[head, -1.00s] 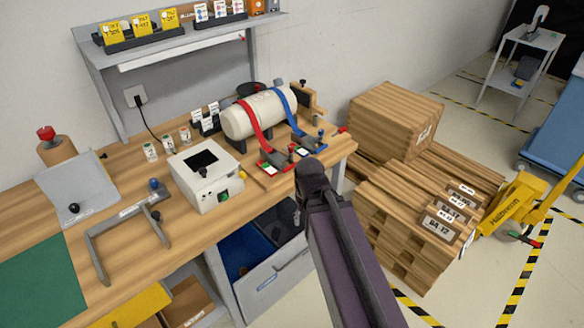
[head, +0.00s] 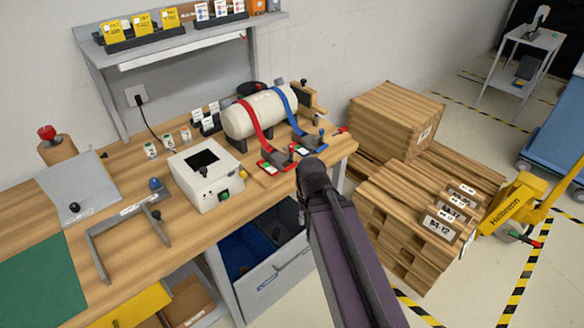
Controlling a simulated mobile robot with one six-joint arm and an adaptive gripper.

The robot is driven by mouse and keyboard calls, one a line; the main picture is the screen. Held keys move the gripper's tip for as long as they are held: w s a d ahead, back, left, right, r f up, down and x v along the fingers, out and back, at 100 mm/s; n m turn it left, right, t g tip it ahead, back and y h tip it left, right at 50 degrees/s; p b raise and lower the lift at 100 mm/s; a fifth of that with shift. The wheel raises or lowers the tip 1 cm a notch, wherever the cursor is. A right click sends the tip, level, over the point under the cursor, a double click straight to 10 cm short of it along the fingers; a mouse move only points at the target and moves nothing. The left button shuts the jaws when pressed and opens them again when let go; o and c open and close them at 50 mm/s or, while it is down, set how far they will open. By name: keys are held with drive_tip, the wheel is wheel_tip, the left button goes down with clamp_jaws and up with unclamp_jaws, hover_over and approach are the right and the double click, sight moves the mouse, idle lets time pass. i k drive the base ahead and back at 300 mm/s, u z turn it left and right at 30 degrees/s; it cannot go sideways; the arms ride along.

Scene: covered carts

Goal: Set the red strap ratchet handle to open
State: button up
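A red strap (head: 252,124) runs over a cream-coloured tank (head: 262,113) on the workbench and down to a red ratchet base with a green-and-white label (head: 269,166) near the bench's front edge. A dark ratchet part sits beside that label; its handle position is too small to tell. A blue strap (head: 290,107) runs parallel on the right, down to its own ratchet with a blue-tipped handle (head: 320,133). My dark arm rises from the lower right, its rounded joint just in front of the ratchets. My gripper's fingers cannot be seen.
A grey U-shaped frame (head: 122,226) lies further left on the workbench (head: 200,232). An open drawer (head: 272,278) juts out below. Wooden crates (head: 415,215) stand to the right.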

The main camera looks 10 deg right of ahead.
sight(279, 158)
drive_tip(key=z, duration=0.6)
drive_tip(key=k, duration=1.35)
drive_tip(key=u, duration=0.4)
drive_tip(key=i, duration=1)
